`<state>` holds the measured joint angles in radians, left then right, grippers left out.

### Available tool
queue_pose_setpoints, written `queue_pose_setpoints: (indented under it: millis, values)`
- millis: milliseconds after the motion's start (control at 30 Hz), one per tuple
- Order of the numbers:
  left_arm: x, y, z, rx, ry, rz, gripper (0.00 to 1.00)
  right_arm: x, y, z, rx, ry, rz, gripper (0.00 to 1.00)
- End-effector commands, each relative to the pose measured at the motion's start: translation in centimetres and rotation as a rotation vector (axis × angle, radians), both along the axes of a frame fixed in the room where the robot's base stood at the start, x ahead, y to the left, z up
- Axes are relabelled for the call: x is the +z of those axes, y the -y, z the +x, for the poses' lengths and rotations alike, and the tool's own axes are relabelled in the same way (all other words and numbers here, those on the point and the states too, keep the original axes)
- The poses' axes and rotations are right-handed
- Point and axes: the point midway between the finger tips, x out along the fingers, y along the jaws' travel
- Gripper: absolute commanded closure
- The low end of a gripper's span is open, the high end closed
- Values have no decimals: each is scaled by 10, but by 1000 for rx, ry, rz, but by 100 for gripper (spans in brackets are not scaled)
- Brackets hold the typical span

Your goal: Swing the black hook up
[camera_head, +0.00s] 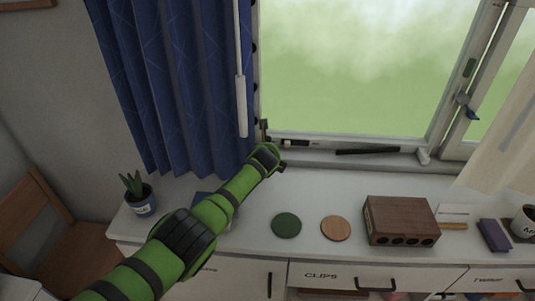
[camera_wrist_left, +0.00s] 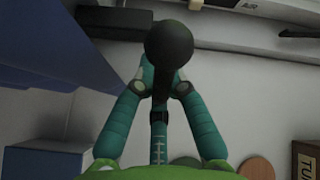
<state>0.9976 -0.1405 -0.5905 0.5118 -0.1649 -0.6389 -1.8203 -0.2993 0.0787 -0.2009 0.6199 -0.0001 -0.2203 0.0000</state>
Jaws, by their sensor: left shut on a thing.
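My left gripper (camera_head: 268,156) reaches to the lower left corner of the window, beside the blue curtain. In the left wrist view its two teal fingers (camera_wrist_left: 163,88) are closed around the stem of a dark piece with a round black end, which I take to be the black hook (camera_wrist_left: 168,42). The round end stands out past the fingertips toward the window side. In the head view the gripper hides most of the hook, so its angle cannot be told there. My right gripper is not in view.
The blue curtain (camera_head: 178,80) hangs close left of the gripper, with a white rod (camera_head: 241,105) beside it. On the white counter are a potted plant (camera_head: 139,194), a green disc (camera_head: 286,225), a tan disc (camera_head: 335,228) and a brown box (camera_head: 401,220). A black bar (camera_head: 367,151) lies along the window's bottom.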

Motion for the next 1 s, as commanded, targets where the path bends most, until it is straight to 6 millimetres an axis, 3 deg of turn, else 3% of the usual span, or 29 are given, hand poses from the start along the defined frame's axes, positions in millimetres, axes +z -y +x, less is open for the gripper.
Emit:
queue_pose_setpoints:
  millis: [367,400,433,1000]
  values:
    - [-1,0,0,0,-4,0,100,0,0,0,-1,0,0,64]
    - [-1,0,0,0,-4,0,75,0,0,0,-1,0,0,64]
    - [-1,0,0,0,-4,0,64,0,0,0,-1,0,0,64]
    - [4,0,-4,1,1,0,64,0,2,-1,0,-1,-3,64]
